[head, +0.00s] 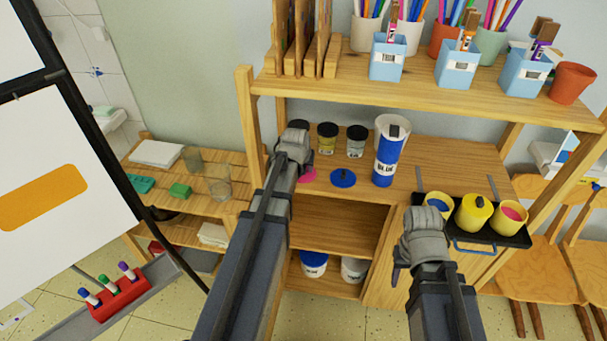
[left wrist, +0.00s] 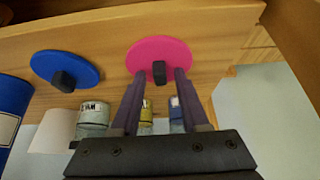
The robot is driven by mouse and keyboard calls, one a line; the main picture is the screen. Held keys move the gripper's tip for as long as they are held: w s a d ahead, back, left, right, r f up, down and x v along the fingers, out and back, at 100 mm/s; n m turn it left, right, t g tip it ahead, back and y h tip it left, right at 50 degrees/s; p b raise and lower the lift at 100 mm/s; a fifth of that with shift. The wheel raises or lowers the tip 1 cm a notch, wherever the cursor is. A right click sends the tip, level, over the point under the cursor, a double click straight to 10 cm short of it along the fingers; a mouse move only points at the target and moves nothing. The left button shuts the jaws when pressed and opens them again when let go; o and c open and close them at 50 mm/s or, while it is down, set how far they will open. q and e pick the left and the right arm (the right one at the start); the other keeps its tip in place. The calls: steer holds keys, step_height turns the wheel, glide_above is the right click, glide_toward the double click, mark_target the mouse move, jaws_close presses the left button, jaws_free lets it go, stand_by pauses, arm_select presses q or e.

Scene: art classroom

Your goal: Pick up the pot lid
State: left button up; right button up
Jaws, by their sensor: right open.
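A pink lid (head: 308,176) with a black knob lies on the wooden shelf, partly hidden behind my left gripper (head: 292,158) in the head view. In the left wrist view, the pink lid (left wrist: 158,53) shows more fully. The fingers of my left gripper (left wrist: 159,76) are open, one on each side of the knob, with gaps visible. A blue lid (head: 343,178) with a black knob lies beside it, also in the left wrist view (left wrist: 65,68). My right gripper (head: 410,262) is open and empty, in front of the cabinet near the black tray.
A tall blue-labelled container (head: 389,152) stands right of the blue lid. Small jars (head: 327,138) stand behind the lids. A black tray (head: 481,236) holds several yellow pots at the right. An upper shelf (head: 420,88) with pencil cups overhangs the back.

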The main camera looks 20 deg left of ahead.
arm_select(q)
jaws_close()
steer(key=shift+r, duration=0.15)
stand_by(0.5)
